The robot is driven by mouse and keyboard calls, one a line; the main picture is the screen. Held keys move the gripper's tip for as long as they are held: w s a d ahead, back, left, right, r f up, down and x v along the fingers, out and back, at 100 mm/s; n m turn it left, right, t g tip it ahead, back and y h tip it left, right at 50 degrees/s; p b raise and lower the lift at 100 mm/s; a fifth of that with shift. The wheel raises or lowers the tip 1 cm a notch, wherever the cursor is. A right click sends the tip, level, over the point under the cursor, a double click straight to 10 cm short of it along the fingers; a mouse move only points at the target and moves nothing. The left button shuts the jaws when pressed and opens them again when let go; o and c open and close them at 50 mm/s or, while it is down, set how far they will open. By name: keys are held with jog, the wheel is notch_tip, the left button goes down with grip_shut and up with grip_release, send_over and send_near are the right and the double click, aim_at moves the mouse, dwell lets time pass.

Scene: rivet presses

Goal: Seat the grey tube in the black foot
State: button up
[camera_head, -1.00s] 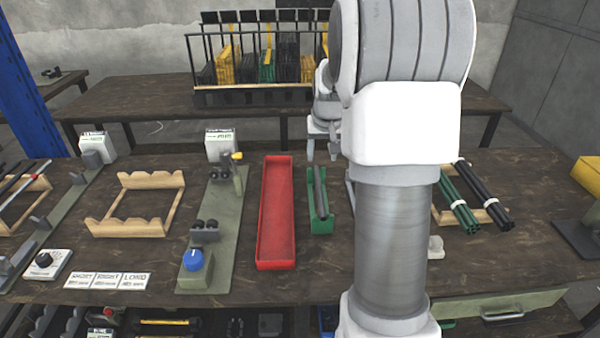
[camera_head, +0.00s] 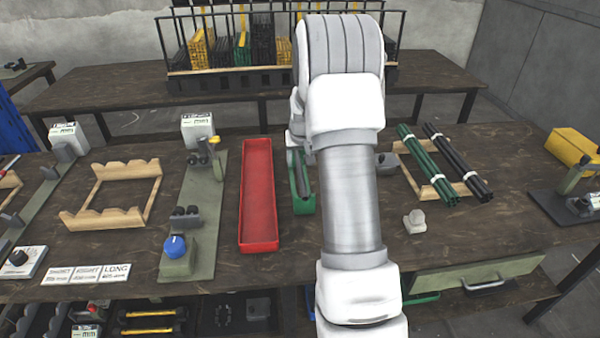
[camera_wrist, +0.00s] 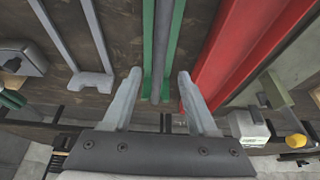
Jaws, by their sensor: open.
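The grey tube (camera_head: 301,170) lies lengthwise in a narrow green tray (camera_head: 304,208) on the bench, right of the red tray. In the wrist view the grey tube (camera_wrist: 162,40) runs between the green walls (camera_wrist: 148,45) and passes between my two fingers. My gripper (camera_wrist: 158,76) is open and empty, with one finger to each side of the green tray. In the head view my arm hides part of the gripper and of the tray. I cannot tell for sure which part is the black foot; a black base (camera_head: 562,208) stands at the right edge.
The red tray (camera_head: 257,240) is empty. A green fixture plate (camera_head: 204,235) with a blue knob (camera_head: 175,247) lies left of it. Tied green and black rods (camera_head: 455,160) rest on a wooden rack at right. A small pale block (camera_head: 414,222) stands before them.

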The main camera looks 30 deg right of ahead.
aim_at(300, 167)
jog(key=x, duration=0.3)
jog(key=shift+w+d+f, duration=0.1)
jog(key=shift+d+f, duration=0.05)
jog(key=shift+f, duration=0.05)
grip_shut()
